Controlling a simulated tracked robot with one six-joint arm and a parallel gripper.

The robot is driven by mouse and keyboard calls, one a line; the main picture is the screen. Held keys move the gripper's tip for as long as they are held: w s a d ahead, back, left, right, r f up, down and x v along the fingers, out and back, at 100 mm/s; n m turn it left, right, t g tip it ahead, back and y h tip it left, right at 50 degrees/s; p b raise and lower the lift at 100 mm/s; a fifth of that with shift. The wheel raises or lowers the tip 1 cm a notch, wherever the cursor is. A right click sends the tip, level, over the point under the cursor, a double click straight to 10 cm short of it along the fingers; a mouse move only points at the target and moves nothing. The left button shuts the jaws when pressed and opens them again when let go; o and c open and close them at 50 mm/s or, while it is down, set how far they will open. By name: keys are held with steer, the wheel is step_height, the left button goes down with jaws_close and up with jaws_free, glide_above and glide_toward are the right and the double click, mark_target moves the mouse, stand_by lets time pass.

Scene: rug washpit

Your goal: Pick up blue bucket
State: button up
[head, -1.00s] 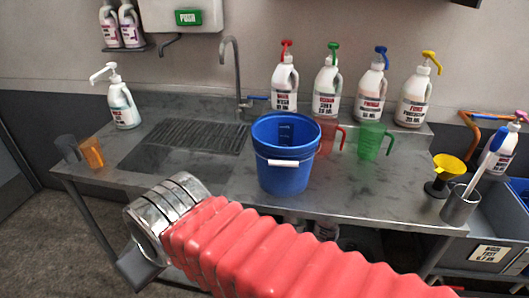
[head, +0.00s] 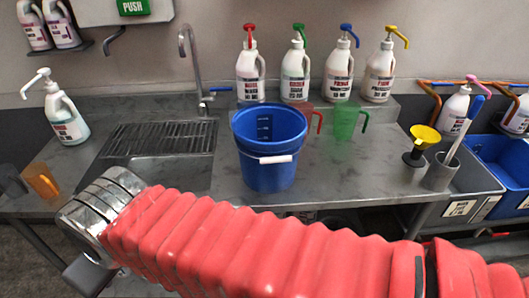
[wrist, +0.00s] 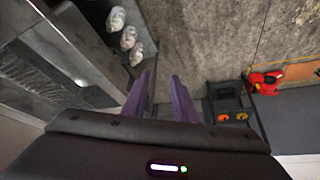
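The blue bucket (head: 266,180) stands upright on the grey metal counter, right of the sink, with its white-gripped handle hanging down the front. Its open top shows dark marks on the inner wall. My red-sleeved arm crosses the front of the head view below the bucket, and its silver end is at the lower left, apart from the bucket. In the wrist view my gripper (wrist: 163,80) has two purple fingers spread apart with nothing between them. The bucket is not visible in the wrist view.
A red jug (head: 313,118) and green jug (head: 344,122) stand close right of the bucket. Several pump bottles line the back, with the tap (head: 190,60) to the left. An orange cup (head: 41,180) is far left. Bare counter (head: 345,175) lies right of the bucket.

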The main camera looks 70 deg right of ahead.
steer(key=shift+r, duration=0.1)
steer(key=w+d+r+m+g+h, duration=0.15)
steer(key=w+d+r+m, duration=0.4)
steer(key=d, duration=0.55)
step_height(320, 180, up, 6)
steer(key=m+g+y, duration=0.1)
steer(key=m+g, duration=0.4)
steer(key=m, duration=0.5)
glide_above(236, 117)
steer(key=shift+w+f, duration=0.2)
steer(key=shift+w, duration=0.2)
steer(key=shift+f, duration=0.15)
steer(key=shift+s+f, duration=0.2)
steer(key=shift+f, duration=1.9)
steer(key=shift+s+f, duration=0.2)
steer(key=shift+f, duration=1.85)
